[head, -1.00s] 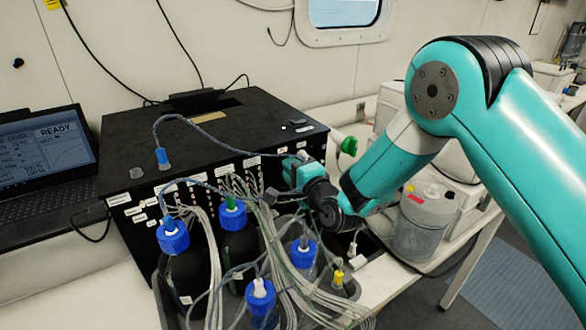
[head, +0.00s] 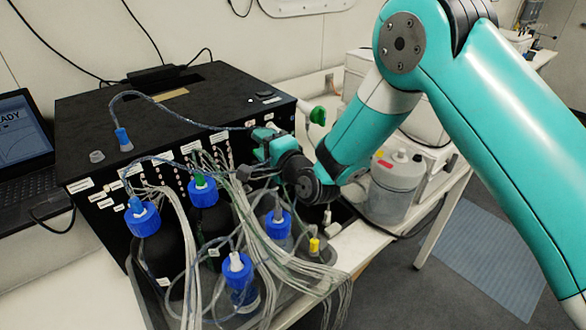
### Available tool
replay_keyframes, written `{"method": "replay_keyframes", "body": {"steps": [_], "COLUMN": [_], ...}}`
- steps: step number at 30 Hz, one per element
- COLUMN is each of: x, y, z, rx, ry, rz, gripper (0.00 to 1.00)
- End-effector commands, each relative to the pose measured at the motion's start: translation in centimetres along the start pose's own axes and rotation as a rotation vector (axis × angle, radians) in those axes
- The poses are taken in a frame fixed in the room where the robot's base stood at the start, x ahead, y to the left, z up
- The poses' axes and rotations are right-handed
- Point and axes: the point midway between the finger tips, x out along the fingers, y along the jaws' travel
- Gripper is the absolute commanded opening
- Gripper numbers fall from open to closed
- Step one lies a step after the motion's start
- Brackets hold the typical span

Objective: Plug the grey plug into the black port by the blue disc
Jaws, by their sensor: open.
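My gripper (head: 262,146), with teal parts, is at the right part of the front face of a black box (head: 215,97). Its fingertips are small and partly hidden by the wrist. It is open. A small grey piece (head: 243,173) shows just left of my wrist among the cables; I cannot tell whether it is the grey plug. A round grey piece (head: 97,156) sits on the box's top at the front left edge. I cannot make out the black port or the blue disc on the labelled front face.
Several blue-capped bottles (head: 144,219) with tubes stand before the box. A bundle of grey cables (head: 277,262) hangs from the front face. A blue-ended cable (head: 123,139) lies on top. A laptop (head: 22,140) is at left, and a grey-white container (head: 397,190) is at right.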

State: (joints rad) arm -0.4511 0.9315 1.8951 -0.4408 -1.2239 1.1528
Motion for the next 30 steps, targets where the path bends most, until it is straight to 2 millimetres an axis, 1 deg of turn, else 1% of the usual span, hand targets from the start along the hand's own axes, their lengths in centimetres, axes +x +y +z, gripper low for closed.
{"method": "replay_keyframes", "body": {"steps": [1,3,21,25,30], "x": [-1.0,-2.2,-12.3,-14.0,-15.1], "y": [0.7,0.9,0.7,0.5,0.2], "z": [-0.1,-0.2,-0.1,-0.1,-0.1], "rx": [0.002,0.002,0.001,0.000,-0.001], "ry": [0.004,0.004,0.005,0.004,0.003], "rz": [-0.001,0.000,-0.004,-0.003,-0.002], "gripper": [0.44,0.44,0.44,0.44,0.44]}}
